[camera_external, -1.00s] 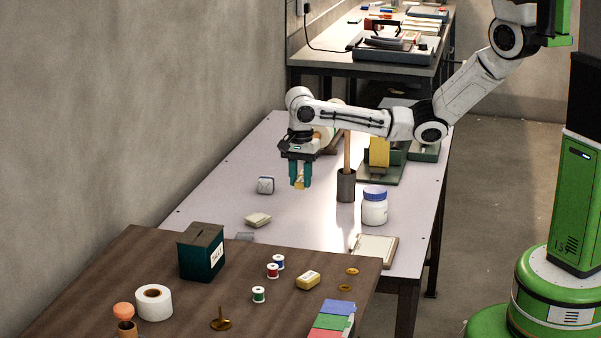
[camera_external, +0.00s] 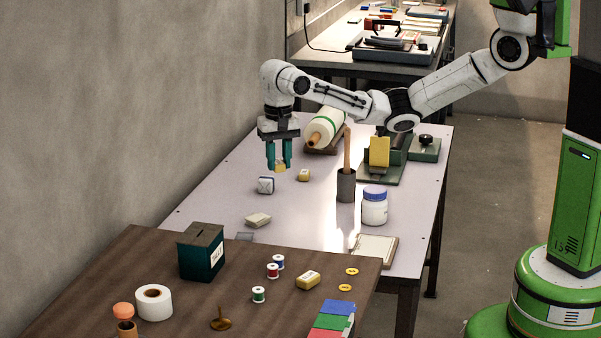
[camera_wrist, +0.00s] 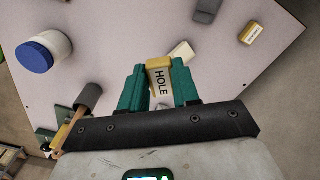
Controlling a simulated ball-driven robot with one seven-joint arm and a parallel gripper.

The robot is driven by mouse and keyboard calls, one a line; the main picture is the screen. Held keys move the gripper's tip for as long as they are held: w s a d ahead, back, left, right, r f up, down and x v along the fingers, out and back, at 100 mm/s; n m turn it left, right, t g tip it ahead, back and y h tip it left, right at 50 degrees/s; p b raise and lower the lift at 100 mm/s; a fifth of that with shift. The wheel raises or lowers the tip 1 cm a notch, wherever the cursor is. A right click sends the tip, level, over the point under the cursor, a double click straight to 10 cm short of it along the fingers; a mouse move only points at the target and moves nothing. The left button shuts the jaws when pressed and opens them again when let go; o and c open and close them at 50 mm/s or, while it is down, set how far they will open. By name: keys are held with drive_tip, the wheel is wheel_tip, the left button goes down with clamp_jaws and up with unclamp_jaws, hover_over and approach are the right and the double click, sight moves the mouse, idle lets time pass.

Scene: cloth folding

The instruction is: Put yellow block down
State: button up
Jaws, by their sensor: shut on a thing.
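My gripper (camera_external: 279,166), with teal fingers, is shut on a yellow block (camera_external: 280,168) and holds it over the far-left part of the pale table. In the wrist view the held block (camera_wrist: 160,80) is tan-yellow, reads "HOLE", and sits between the two fingers (camera_wrist: 159,88). Another small yellow block (camera_external: 303,175) rests on the table to the right of the gripper. A small whitish block with dark markings (camera_external: 265,185) lies just below and left of the fingertips. The gap between the held block and the tabletop is hard to judge.
A whitish slab (camera_external: 258,219) lies nearer the front. A grey cup with a wooden stick (camera_external: 346,185) and a white jar with a purple-blue lid (camera_external: 374,207) stand to the right. A white roller (camera_external: 325,127) lies behind. Bare tabletop (camera_external: 218,195) is free at the left.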

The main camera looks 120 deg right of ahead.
drive_tip(key=w+a+r+n+b, duration=0.2)
drive_tip(key=a+n, duration=0.4)
drive_tip(key=a, duration=0.5)
drive_tip(key=w+a+r+n+b, duration=0.15)
drive_tip(key=a+n, duration=0.35)
drive_tip(key=a, duration=0.6)
drive_tip(key=b, duration=0.6)
hover_over(250, 253)
drive_tip(key=s, duration=0.1)
wheel_tip(250, 253, down, 8)
drive_tip(key=shift+a+r, duration=0.1)
drive_tip(key=shift+r, duration=0.05)
drive_tip(key=shift+w+f, duration=0.25)
drive_tip(key=shift+f, duration=0.05)
drive_tip(key=f, duration=0.1)
drive_tip(key=f+b, duration=0.1)
drive_tip(key=f, duration=0.1)
drive_tip(key=shift+w, duration=0.3)
drive_tip(key=shift+f, duration=0.4)
drive_tip(key=shift+f, duration=0.15)
